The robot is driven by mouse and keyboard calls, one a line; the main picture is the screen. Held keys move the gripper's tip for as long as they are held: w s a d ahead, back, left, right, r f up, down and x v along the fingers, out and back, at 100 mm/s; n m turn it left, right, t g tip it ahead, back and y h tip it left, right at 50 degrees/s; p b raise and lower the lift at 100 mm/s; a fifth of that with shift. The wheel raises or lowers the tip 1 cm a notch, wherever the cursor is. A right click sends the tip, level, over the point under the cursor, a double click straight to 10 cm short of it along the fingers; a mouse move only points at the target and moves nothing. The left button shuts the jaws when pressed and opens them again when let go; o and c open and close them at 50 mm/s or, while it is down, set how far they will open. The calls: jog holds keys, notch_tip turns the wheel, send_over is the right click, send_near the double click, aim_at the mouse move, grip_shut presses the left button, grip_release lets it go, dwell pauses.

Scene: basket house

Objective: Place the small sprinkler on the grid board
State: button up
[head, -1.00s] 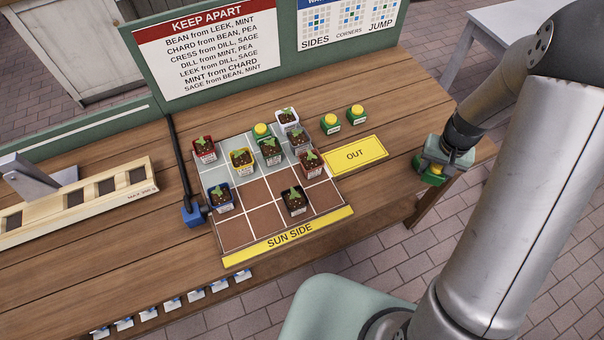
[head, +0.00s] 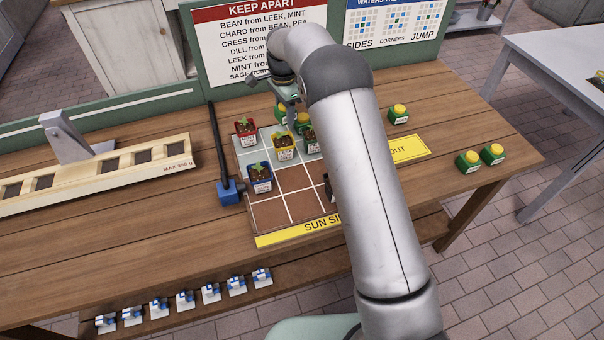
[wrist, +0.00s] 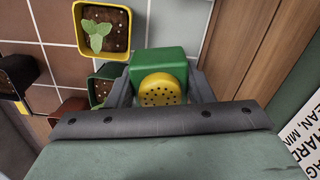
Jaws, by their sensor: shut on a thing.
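My gripper (head: 286,100) is shut on a small sprinkler (head: 281,113), a green block with a yellow dotted cap. The wrist view shows the held sprinkler (wrist: 160,90) upright between the two fingers. It is at the back edge of the grid board (head: 272,214); I cannot tell whether it touches the board. My arm hides the board's right part.
A red pot (head: 246,132) and a blue pot (head: 260,178) stand on the left of the board. More sprinklers stand on the table at right, one (head: 398,114) behind the yellow OUT card (head: 410,149) and two (head: 467,161) near the edge. The green sign panel (head: 190,60) rises behind.

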aim_at(275, 108)
jog(key=a+m, duration=0.1)
jog(key=w+a+b, duration=0.1)
jog(key=shift+w+a+f+m, duration=0.1)
jog(key=shift+w+a+m, duration=0.05)
jog(key=shift+a+m, duration=0.25)
jog(key=shift+m, duration=0.3)
jog(key=f, duration=0.5)
jog(key=f+p, duration=0.1)
jog(key=f, duration=0.1)
jog(key=shift+a+f, duration=0.3)
jog(key=shift+f, duration=0.15)
jog(key=o, duration=0.8)
